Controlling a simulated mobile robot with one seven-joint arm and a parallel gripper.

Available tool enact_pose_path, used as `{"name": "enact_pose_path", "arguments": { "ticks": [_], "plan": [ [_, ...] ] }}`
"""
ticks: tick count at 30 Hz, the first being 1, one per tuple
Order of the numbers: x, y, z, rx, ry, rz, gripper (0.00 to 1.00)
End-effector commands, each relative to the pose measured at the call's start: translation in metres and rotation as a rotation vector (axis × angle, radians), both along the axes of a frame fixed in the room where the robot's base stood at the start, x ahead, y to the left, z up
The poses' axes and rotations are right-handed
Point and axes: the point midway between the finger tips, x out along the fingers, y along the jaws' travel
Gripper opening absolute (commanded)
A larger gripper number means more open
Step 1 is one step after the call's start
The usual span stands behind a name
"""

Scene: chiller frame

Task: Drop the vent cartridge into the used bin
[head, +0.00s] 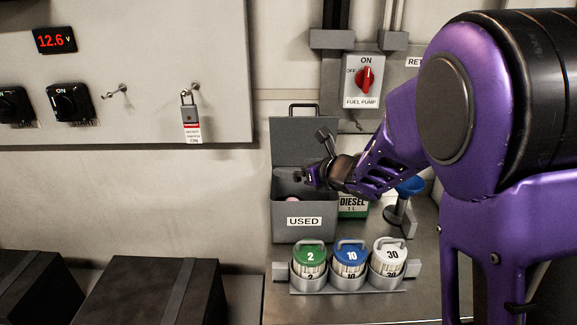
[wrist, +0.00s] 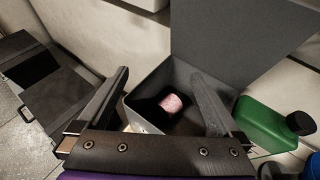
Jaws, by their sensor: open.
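The used bin (head: 305,222) is a grey box with a "USED" label and a raised lid, standing on the grey counter. It also shows in the wrist view (wrist: 148,115), below my fingers. A pink cylinder (wrist: 171,103), which looks like the vent cartridge, lies inside the bin, apart from my fingers. Only a sliver of pink shows over the bin's front wall in the head view. My gripper (head: 308,177) is over the bin's opening; in the wrist view its two fingers (wrist: 160,76) are spread wide with nothing between them.
A rack with green (head: 310,257), blue (head: 350,256) and white (head: 389,256) numbered canisters stands in front of the bin. A green diesel container (head: 353,206) and a blue-topped funnel (head: 408,188) stand right of it. Dark boxes (head: 150,290) are at lower left.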

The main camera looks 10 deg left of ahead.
Motion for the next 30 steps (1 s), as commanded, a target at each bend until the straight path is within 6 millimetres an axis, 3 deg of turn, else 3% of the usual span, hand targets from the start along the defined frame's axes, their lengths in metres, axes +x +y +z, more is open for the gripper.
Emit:
{"name": "enact_pose_path", "arguments": {
  "ticks": [6,12,26,30],
  "plan": [
    [-0.029,-0.032,0.018,0.001,-0.002,-0.001,1.0],
    [-0.043,-0.048,0.026,0.001,-0.001,0.0,1.0],
    [-0.047,-0.052,0.028,0.002,0.007,-0.004,1.0],
    [-0.043,-0.053,0.028,0.037,0.083,-0.063,1.0]
  ]
}}
